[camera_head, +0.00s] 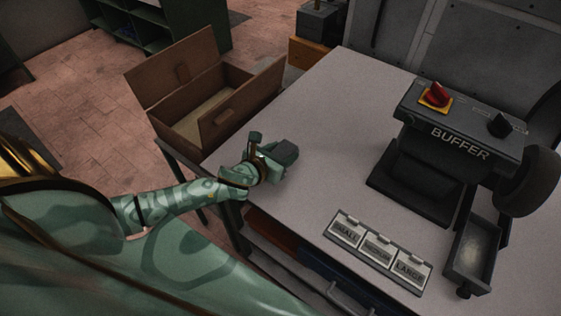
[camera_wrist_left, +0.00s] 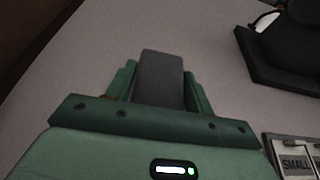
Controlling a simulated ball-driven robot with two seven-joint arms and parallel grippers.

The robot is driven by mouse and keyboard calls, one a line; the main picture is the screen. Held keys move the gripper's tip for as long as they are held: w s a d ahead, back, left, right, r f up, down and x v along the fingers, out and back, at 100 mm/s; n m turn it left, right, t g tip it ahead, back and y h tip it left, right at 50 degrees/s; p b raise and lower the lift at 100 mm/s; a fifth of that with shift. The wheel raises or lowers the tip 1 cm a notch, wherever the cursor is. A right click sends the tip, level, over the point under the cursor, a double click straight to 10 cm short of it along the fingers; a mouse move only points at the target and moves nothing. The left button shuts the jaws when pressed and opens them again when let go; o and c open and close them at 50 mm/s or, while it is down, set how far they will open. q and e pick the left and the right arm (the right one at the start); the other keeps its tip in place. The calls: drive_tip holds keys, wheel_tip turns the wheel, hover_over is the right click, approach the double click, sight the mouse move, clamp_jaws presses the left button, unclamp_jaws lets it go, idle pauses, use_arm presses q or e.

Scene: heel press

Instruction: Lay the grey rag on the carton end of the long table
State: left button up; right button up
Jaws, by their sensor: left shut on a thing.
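My left gripper (camera_head: 270,160) is over the left end of the long table (camera_head: 350,120), near the open carton. It is shut on the grey rag (camera_head: 286,152), a small dark grey block-like bundle. In the left wrist view the rag (camera_wrist_left: 160,78) sits between the two green fingers and sticks out past their tips, with the bare tabletop behind it. I cannot tell whether the rag touches the tabletop. The brown carton (camera_head: 236,108) stands open against the table's left end, its flaps up. My right gripper is not in view.
A buffer machine (camera_head: 462,135) with a red knob stands at the table's right. A tray labelled SMALL, MEDIUM and LARGE (camera_head: 377,249) lies by the front edge. A grey metal pan (camera_head: 474,250) is beside it. The tabletop between carton and buffer is clear.

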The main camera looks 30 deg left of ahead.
use_arm(q)
drive_tip(key=f, duration=0.1)
drive_tip(key=f+b, duration=0.1)
drive_tip(key=f, duration=0.2)
drive_tip(key=shift+w+a, duration=0.1)
drive_tip(key=shift+a, duration=0.25)
drive_tip(key=shift+r, duration=0.1)
drive_tip(key=o, duration=1)
drive_tip(key=shift+c, duration=0.2)
